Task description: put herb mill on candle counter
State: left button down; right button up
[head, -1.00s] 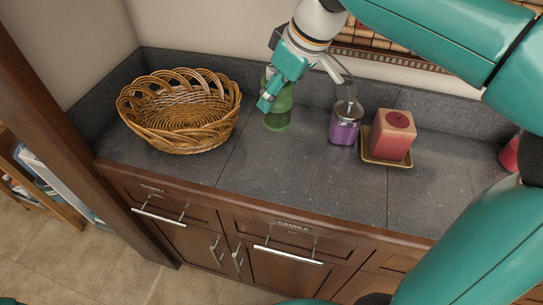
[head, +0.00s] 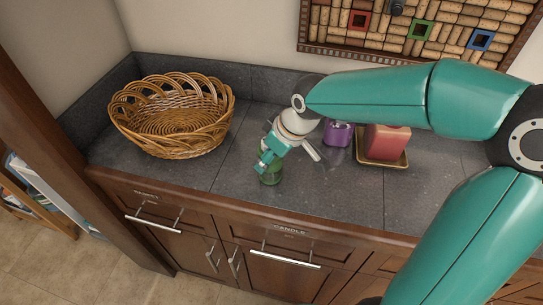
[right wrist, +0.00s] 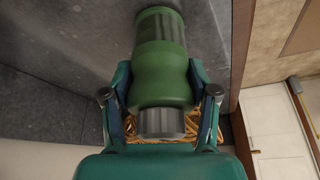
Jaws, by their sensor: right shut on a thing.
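The herb mill (head: 270,176) is green with a grey cap and grey lower part. My right gripper (head: 267,158) is shut on it. In the right wrist view the herb mill (right wrist: 161,85) sits between both fingers of the right gripper (right wrist: 161,92). In the head view it is close to the front of the dark grey candle counter (head: 335,197), over the drawer labelled CANDLE (head: 289,230). I cannot tell whether its base touches the counter. My left gripper is not in view.
A wicker basket (head: 165,148) stands at the left on the counter. A purple jar (head: 338,134) and a pink candle (head: 388,141) on a gold tray (head: 382,161) stand behind and right, partly hidden by my right arm. The counter's front middle is clear.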

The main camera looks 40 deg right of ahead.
jog(key=shift+f, duration=0.2)
jog(key=shift+f, duration=0.1)
jog(key=o, duration=1.4)
jog(key=v, duration=1.2)
